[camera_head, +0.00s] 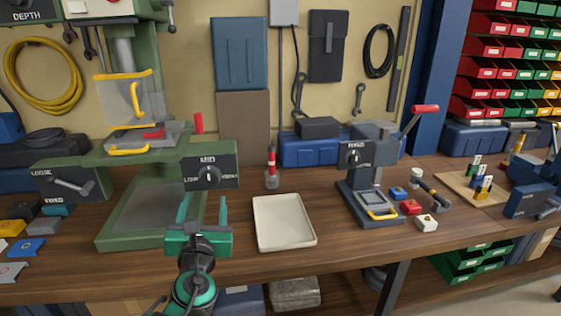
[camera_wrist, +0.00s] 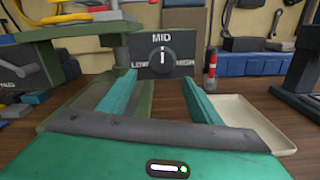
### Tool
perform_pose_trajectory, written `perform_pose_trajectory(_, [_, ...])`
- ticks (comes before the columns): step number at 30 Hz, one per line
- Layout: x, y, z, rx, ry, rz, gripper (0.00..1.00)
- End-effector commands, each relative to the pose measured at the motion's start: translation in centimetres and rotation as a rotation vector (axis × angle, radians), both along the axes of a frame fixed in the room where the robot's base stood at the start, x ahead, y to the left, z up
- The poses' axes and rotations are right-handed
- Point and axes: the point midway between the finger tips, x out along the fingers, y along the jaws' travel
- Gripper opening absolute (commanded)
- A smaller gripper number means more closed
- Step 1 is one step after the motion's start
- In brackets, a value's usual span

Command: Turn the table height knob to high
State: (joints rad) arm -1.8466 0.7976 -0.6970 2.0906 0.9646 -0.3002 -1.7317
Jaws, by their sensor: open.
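The table height knob (camera_head: 209,175) is a dark round dial with a white pointer line on a black panel of the green drill press. The panel reads MID above, LOW at the left and HIGH at the right. The pointer stands upright, toward MID. The knob also shows in the wrist view (camera_wrist: 162,58), straight ahead. My gripper (camera_head: 203,207) is open and empty, its two teal fingers pointing toward the panel from just in front and below. In the wrist view the fingers (camera_wrist: 165,88) lie on either side of the knob's line, apart from it.
The drill press (camera_head: 150,235) has a LOOSE/FIXED lever panel (camera_head: 70,184) at its left. An empty cream tray (camera_head: 284,222) lies right of my gripper. A red and white marker-like tool (camera_head: 271,168) stands behind it. A smaller press (camera_head: 373,175) stands further right. Colored blocks lie at far left.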

Motion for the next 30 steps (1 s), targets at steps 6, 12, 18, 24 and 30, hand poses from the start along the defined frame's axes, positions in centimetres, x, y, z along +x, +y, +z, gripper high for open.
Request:
perform_pose_trajectory(6, [4.2, 0.6, 0.2, 0.004, -0.003, -0.008, 0.59])
perform_pose_trajectory(12, [7.2, 1.3, 0.2, 0.005, -0.001, -0.009, 0.59])
perform_pose_trajectory(18, [8.9, 1.7, 0.3, 0.006, -0.001, -0.009, 0.59])
perform_pose_trajectory(24, [9.3, 1.7, 0.3, 0.006, 0.000, -0.008, 0.59])
perform_pose_trajectory(30, [9.3, 1.7, 0.3, 0.007, 0.000, -0.008, 0.47])
